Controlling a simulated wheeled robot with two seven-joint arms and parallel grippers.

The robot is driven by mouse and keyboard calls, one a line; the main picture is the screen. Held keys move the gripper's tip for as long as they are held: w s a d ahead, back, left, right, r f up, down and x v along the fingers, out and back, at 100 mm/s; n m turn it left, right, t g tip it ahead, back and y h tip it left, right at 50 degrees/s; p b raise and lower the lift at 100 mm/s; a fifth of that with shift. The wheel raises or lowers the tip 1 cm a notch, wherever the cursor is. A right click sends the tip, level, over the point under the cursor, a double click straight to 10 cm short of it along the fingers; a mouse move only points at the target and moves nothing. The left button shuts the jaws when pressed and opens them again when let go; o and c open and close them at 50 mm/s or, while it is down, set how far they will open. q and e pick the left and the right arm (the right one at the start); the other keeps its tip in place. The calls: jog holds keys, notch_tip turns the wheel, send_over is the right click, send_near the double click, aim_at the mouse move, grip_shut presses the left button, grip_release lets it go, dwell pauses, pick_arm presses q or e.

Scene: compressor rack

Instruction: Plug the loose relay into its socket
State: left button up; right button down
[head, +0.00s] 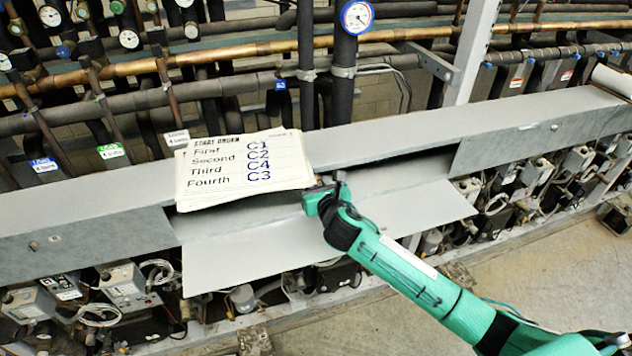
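My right gripper (326,194) is at the open front of a long grey box, by the lower right corner of a white card. Its fingers are small and partly hidden, so I cannot tell whether they are open or hold anything. I cannot make out the loose relay or its socket. My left gripper is not in view.
The white card (240,168) reads "START ORDER": First C1, Second C2, Third C4, Fourth C3. The box's grey flap (425,212) hangs open in front. Pipes and gauges (357,17) stand behind; compressor parts and wiring (125,285) lie below.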

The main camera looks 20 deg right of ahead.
jog(key=shift+f, duration=0.35)
jog(key=shift+f, duration=0.25)
jog(key=c, duration=1.1)
grip_release()
jog(key=shift+s, duration=0.1)
jog(key=s+b, duration=0.1)
jog(key=s, duration=0.3)
jog(key=s+r+b, duration=0.1)
jog(key=s, duration=0.3)
jog(key=s+b, duration=0.1)
jog(key=s, duration=0.3)
jog(key=shift+d+r+b, duration=0.2)
jog(key=shift+r+b, duration=0.1)
jog(key=shift+s+r, duration=0.2)
jog(key=shift+s, duration=0.55)
